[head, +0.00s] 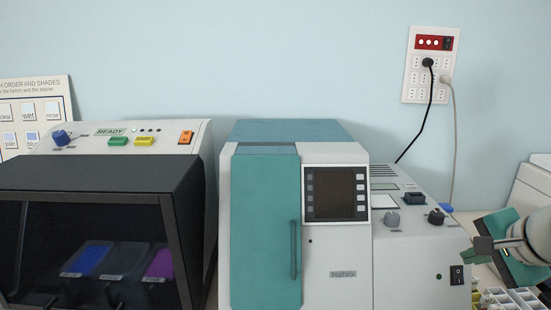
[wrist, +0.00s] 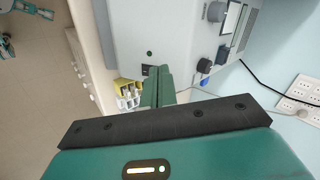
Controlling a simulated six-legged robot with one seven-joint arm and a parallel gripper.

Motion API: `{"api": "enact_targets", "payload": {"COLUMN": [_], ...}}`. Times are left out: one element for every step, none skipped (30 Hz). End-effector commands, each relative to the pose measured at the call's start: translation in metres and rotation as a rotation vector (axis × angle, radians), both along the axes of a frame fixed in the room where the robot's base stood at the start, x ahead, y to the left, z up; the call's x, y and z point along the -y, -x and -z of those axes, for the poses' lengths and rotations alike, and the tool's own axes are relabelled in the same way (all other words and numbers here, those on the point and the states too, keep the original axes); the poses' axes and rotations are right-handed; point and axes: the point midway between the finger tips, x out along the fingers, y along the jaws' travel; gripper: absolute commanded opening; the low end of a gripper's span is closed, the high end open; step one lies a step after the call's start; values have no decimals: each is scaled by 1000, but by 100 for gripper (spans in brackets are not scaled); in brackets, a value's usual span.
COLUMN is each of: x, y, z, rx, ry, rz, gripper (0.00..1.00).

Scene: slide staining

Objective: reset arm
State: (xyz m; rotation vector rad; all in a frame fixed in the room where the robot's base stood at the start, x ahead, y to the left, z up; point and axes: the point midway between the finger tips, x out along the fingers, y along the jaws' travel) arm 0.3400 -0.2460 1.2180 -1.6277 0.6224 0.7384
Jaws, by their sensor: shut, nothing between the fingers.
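My gripper (head: 484,244) shows at the right edge of the head view, beside the right side of the white and teal machine (head: 270,220). In the wrist view the fingers of my gripper (wrist: 157,84) are together with nothing between them. They point toward the machine's side panel (wrist: 150,30), near its black switch. Whether the fingertips touch the panel cannot be told.
A stainer with a dark window (head: 100,235) stands at the left. A tray with white and yellow items (wrist: 128,92) lies just beyond the fingers. A wall socket panel (head: 430,65) has a black cable and a grey cable plugged in.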

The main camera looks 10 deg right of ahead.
Motion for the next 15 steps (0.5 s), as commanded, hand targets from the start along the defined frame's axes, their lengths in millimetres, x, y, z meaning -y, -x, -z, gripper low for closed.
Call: {"api": "enact_targets", "payload": {"x": [-35,-55,-82,-102,-122,-146,-164,-180,-199,-211,-221,-231,-236,-240,-244], "y": [-5,-6,-6,-5,-2,3,8,14,22,28,34,40,44,47,50], "z": [9,15,24,32,39,50,58,65,76,83,89,96,100,104,106], "rx": [-24,-41,-64,-79,-94,-114,-127,-138,-151,-160,-167,-173,-177,-182,-185], "ry": [56,97,157,206,257,331,388,445,521,575,625,680,716,744,772], "rz": [-120,-193,-296,-376,-457,-567,-649,-729,-831,-900,-959,-1026,-1066,-1099,-1130], "gripper": [0,0,0,0,0,0,0,0,0,0,0,0,0,0,0]}}
